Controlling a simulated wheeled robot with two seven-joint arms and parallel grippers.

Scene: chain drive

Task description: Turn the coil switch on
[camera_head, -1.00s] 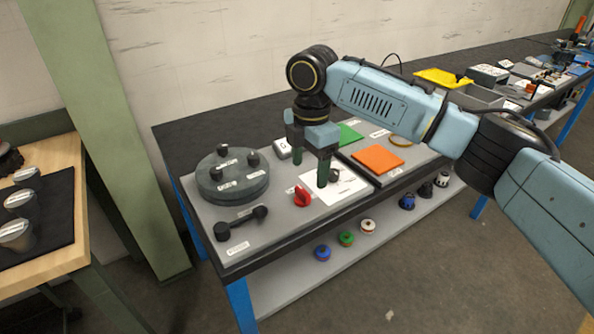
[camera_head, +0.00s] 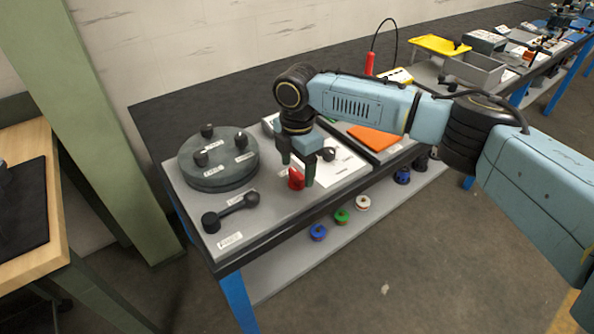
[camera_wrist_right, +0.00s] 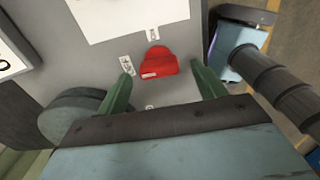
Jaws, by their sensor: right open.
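The red switch knob (camera_head: 296,179) sits on the grey bench panel, close to the white sheet. In the right wrist view the red knob (camera_wrist_right: 158,62) lies between and a little ahead of the two green fingers, with small labels beside it. My right gripper (camera_head: 297,172) points down with its fingers apart, one on each side of the knob in the head view. The fingers (camera_wrist_right: 162,85) are open and hold nothing. I cannot tell whether they touch the knob. My left gripper does not show.
A round grey disc with black knobs (camera_head: 215,172) and a black lever (camera_head: 230,212) stand on the panel to the left. An orange square (camera_head: 374,141) lies to the right. Several coloured pieces, one blue (camera_head: 318,232), sit on the lower shelf.

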